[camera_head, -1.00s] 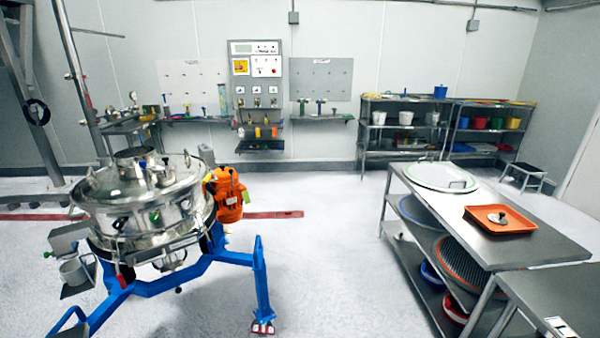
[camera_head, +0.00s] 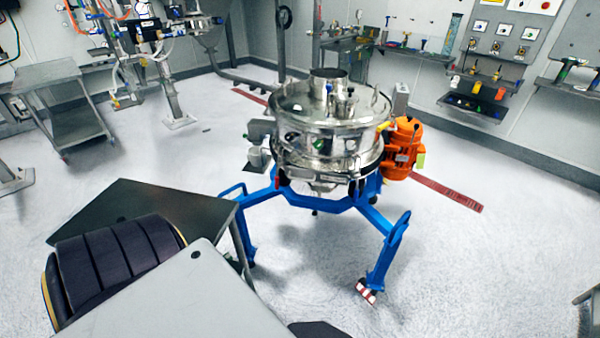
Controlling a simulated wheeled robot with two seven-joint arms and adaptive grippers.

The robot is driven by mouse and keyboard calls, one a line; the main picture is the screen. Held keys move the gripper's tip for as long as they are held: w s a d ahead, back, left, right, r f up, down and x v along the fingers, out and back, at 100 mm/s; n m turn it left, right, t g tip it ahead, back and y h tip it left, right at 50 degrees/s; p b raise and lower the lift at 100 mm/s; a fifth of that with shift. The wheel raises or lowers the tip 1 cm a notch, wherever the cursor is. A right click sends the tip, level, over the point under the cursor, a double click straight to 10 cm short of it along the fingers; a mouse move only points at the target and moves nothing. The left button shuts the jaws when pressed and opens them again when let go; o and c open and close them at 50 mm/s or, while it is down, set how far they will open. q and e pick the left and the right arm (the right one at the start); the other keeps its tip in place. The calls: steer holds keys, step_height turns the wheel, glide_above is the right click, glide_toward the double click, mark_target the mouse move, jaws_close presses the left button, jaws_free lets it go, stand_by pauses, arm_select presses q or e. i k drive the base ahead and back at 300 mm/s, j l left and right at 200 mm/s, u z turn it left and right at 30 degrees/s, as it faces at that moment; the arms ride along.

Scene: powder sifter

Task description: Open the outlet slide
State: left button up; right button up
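The powder sifter (camera_head: 327,130) stands right of the picture's middle. It is a round shiny steel drum with a lid and a short upright pipe on top, on a blue frame (camera_head: 322,202). An orange motor (camera_head: 401,148) is on its right side. On its left side are a grey box-like part (camera_head: 262,131) and a small light cup (camera_head: 257,158) below it. I cannot make out the outlet slide or whether it is open or shut; it is too small to tell at this distance. Neither of my grippers is in view.
A dark-topped table (camera_head: 125,215) stands at the lower left, between me and the sifter. A steel cart (camera_head: 60,100) and piping equipment (camera_head: 150,45) are at the back left. A tool wall (camera_head: 495,60) is at the back right.

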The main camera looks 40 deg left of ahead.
mark_target(314, 212)
steer(key=i+l+u, duration=0.15)
steer(key=i+u, duration=0.2)
steer(key=i+l+u, duration=0.35)
steer(key=i, duration=0.15)
steer(key=j, duration=0.1)
